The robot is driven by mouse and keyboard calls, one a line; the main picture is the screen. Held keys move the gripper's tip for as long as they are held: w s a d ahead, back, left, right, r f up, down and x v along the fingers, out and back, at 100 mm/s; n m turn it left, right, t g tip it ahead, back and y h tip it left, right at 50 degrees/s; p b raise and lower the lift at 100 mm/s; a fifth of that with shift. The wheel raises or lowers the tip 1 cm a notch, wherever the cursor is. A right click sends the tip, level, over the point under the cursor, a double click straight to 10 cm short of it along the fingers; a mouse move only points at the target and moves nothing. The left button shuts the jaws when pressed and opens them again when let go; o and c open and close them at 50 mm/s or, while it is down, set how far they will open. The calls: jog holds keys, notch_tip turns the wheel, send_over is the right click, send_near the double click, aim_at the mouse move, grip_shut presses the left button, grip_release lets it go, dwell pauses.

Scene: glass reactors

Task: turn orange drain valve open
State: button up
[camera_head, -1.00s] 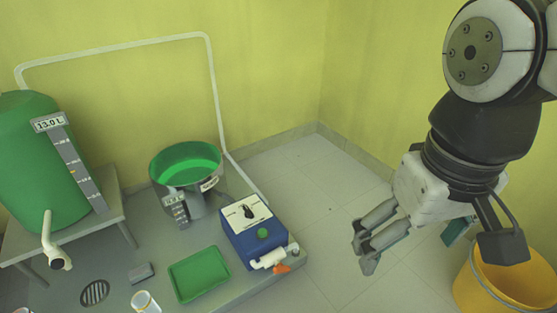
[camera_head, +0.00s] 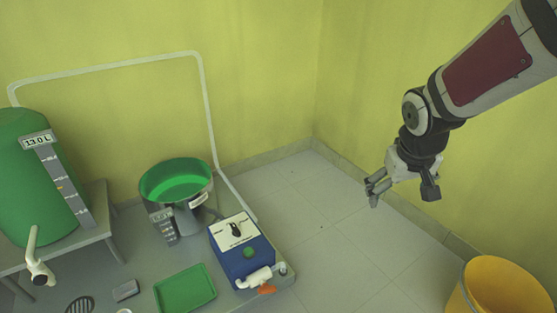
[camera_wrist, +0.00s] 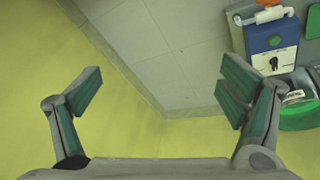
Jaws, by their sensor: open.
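The orange drain valve (camera_head: 267,289) sits on the white pipe fitting (camera_head: 254,277) at the front of the blue pump box (camera_head: 240,254) in the head view. In the wrist view the orange valve (camera_wrist: 268,3) shows at the top edge, right of centre, partly cut off. The blue box (camera_wrist: 272,45) with its dial and green button is below it there. My gripper (camera_head: 373,190) is open and empty, held over the floor to the right of the box. In the wrist view its two fingers (camera_wrist: 160,95) are spread wide, well apart from the valve.
A green tank (camera_head: 30,190) stands on a grey stand at left. A green-filled round vessel (camera_head: 175,181) is behind the box, and a green tray (camera_head: 185,289) is left of it. A yellow bucket (camera_head: 505,287) stands at lower right. Floor between box and bucket is clear.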

jog(key=w+a+f+n+t+y+p, duration=0.1)
jog(key=w+a+f, duration=0.1)
jog(key=w+f, duration=0.65)
jog(key=w+a+f+n+t+y, duration=0.15)
jog(key=w+f, duration=0.45)
jog(key=f, duration=0.6)
jog(key=m+t+y+p, duration=0.2)
jog(key=t+y, duration=0.1)
jog(key=y, duration=0.7)
send_near(270, 292)
jog(key=shift+t, duration=0.25)
jog(key=b+x, duration=0.5)
jog(key=x, duration=0.5)
jog(key=shift+s+a+f, duration=0.1)
jog(key=shift+a, duration=0.05)
jog(key=shift+w+a+b, duration=0.35)
jog(key=shift+w+a, duration=0.05)
jog(key=shift+a, duration=0.05)
jog(key=c, duration=1.2)
